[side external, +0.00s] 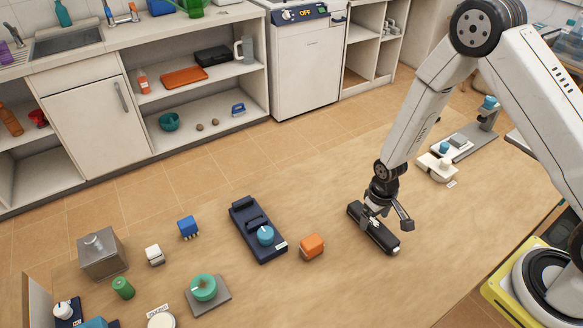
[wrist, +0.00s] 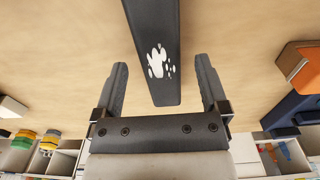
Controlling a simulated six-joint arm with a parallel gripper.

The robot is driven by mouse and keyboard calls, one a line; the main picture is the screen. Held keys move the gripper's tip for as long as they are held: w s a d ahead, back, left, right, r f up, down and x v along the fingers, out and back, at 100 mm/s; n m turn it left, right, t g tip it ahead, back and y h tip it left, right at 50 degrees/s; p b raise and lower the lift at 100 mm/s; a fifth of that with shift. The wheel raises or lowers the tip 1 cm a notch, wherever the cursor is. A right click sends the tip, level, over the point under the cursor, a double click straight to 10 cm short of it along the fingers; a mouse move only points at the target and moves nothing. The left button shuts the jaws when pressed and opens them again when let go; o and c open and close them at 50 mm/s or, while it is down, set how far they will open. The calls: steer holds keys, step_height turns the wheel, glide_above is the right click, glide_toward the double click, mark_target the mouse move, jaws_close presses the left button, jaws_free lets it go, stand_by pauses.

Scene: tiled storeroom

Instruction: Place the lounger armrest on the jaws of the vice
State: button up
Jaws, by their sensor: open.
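The lounger armrest appears to be the long black bar (side external: 382,238) lying on the table below my gripper (side external: 387,212). In the wrist view the bar (wrist: 152,30), with a white splotch near its end, runs between my two spread fingers, with a gap on both sides. My gripper is open and not closed on it. The vice appears to be the dark blue device (side external: 248,222) with raised blocks and a teal knob, to the left of the bar. Nothing lies across its blocks. Part of a dark blue body (wrist: 290,112) shows at the wrist view's right edge.
An orange block (side external: 312,246) sits between the blue device and the bar. A blue block (side external: 188,227), a teal knob on a grey plate (side external: 208,296) and a metal box (side external: 102,255) stand left. A grey device (side external: 465,143) stands at right. Table behind the bar is clear.

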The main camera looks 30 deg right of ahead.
step_height(320, 180, up, 10)
steer(key=shift+f, duration=0.15)
stand_by(0.5)
stand_by(0.6)
step_height(320, 180, up, 11)
steer(key=t, duration=0.2)
glide_above(374, 223)
steer(key=s, duration=0.7)
steer(key=shift+s+r+t, duration=0.3)
steer(key=shift+r, duration=0.15)
steer(key=shift+o, duration=0.4)
steer(key=shift+f, duration=0.1)
